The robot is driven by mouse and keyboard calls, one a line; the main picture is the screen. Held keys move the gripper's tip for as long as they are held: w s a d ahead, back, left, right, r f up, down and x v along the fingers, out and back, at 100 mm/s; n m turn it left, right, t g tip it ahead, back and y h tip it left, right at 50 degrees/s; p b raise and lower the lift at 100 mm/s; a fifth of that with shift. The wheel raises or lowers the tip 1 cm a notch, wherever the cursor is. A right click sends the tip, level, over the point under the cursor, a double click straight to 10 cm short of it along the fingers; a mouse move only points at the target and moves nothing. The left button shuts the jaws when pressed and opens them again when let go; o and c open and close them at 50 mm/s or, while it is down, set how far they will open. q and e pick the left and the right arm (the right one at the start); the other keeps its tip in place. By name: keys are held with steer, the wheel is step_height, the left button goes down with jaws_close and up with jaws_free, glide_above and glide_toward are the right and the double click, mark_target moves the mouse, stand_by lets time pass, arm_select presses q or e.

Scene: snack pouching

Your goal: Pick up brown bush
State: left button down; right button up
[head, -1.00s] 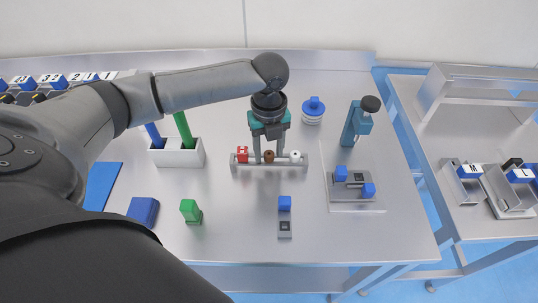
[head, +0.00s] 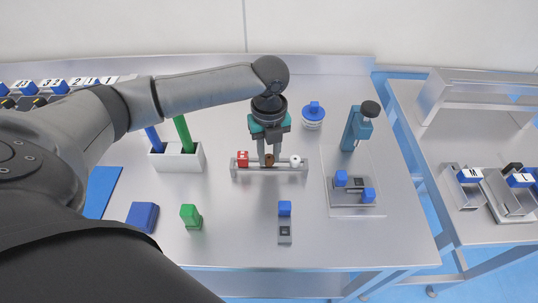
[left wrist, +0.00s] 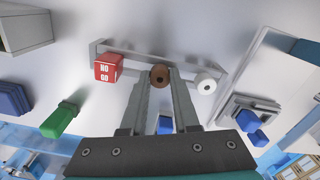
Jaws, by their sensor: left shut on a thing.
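The brown bush (head: 269,160) sits in the middle of a small metal rack (head: 240,176), between a red NO GO block (head: 243,159) and a white ring (head: 295,161). My left gripper (head: 269,158) comes down from above and is shut on the brown bush. In the left wrist view the bush (left wrist: 159,75) shows its dark centre hole between my two fingertips (left wrist: 160,78). I cannot tell whether the bush is clear of the rack. My right gripper is in neither view.
A white bin (head: 178,157) with blue and green handles stands left of the rack. A blue block (head: 143,216), a green block (head: 190,215) and a small blue-topped stand (head: 285,222) are nearer. A blue press (head: 357,130) stands right; a blue-topped round part (head: 313,114) is behind.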

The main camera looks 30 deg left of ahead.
mark_target(270, 157)
arm_select(q)
step_height(270, 157, up, 20)
steer(key=p, duration=0.3)
steer(key=shift+f, duration=0.2)
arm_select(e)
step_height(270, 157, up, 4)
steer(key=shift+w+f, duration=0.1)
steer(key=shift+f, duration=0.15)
arm_select(q)
steer(key=shift+f, duration=0.1)
